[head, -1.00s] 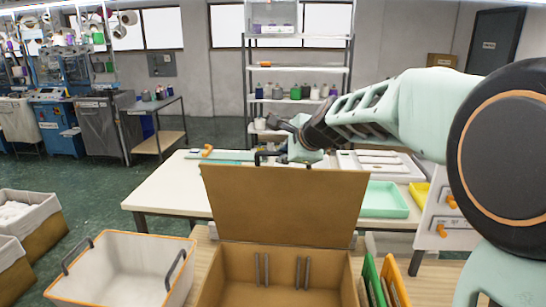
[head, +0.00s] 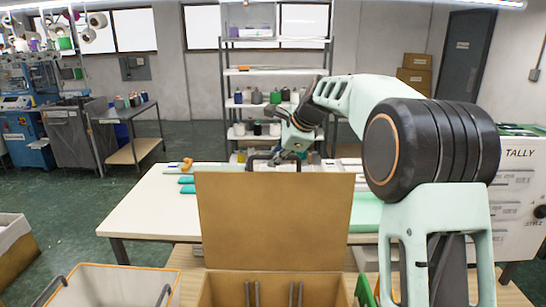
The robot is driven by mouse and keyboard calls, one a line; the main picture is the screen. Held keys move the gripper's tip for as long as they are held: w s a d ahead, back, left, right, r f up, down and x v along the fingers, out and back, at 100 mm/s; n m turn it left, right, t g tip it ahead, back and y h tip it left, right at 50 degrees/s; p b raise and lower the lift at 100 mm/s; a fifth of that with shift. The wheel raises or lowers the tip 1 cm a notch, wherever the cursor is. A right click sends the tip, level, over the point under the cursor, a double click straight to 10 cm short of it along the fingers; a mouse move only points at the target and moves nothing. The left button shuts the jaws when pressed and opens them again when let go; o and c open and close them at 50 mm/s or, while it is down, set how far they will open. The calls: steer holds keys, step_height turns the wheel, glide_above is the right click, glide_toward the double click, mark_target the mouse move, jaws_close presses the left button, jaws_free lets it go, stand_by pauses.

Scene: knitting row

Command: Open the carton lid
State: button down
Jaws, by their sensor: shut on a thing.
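The brown carton (head: 325,290) stands at the bottom centre of the head view, and its open top shows dark upright bars inside. Its lid (head: 275,222) stands up at the carton's back edge, its broad face toward me. A dark handle (head: 258,161) rises at the lid's top edge. My gripper (head: 278,158) is at this top edge, shut on the handle. The fingertips are small and partly hidden, so the exact contact is hard to see.
A pale table (head: 140,212) stands behind the carton, with teal items on it. A grey-white bin with an orange rim (head: 120,268) is at left of the carton. A green panel (head: 364,290) stands close at its right. Shelves (head: 240,71) stand farther back.

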steer(key=shift+w, duration=0.6)
steer(key=c, duration=2)
jaws_free()
steer(key=shift+o, duration=0.2)
steer(key=v, duration=1.2)
steer(key=shift+w+d+r, duration=0.1)
